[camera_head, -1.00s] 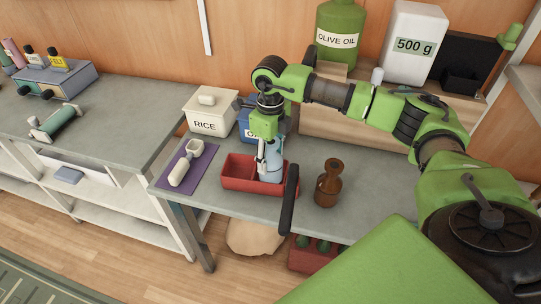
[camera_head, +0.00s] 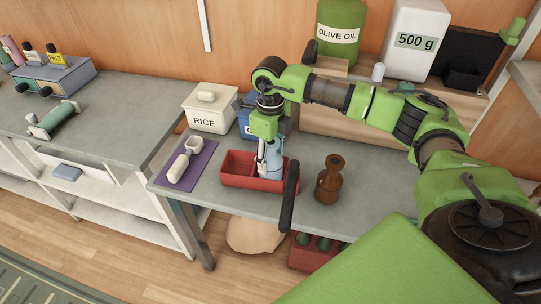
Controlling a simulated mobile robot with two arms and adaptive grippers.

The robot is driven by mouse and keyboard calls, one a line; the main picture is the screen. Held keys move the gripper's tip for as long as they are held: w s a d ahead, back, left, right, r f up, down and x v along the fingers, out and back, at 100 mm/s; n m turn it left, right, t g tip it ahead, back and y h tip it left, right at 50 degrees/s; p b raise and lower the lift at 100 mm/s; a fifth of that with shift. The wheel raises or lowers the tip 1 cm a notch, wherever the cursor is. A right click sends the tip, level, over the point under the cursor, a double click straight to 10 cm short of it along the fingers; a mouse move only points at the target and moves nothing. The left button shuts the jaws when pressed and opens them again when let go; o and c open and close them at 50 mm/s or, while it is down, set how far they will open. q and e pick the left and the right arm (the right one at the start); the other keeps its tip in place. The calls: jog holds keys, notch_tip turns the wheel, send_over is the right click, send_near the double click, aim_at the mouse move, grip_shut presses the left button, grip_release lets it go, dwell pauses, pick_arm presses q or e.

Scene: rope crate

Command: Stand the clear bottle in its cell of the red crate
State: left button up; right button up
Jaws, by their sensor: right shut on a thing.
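The clear bottle (camera_head: 275,163) looks pale blue and stands upright in the right part of the red crate (camera_head: 238,182). The crate sits on the grey table, and a divider shows inside it. My right gripper (camera_head: 268,152) points down from above and is shut on the clear bottle. The gripper hides part of the bottle's upper half, and the crate's front wall hides its base, so I cannot tell whether it touches the crate floor. My left gripper is not in view.
A white scoop (camera_head: 184,161) lies on a purple mat (camera_head: 199,168) to the left. The rice box (camera_head: 210,109) and a blue box (camera_head: 246,122) are behind. A dark upright bar (camera_head: 289,197) shows at the crate's right.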

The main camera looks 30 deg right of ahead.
jog(key=shift+f, duration=0.2)
dwell(0.6)
jog(key=o, duration=1.5)
notch_tip(320, 180, up, 12)
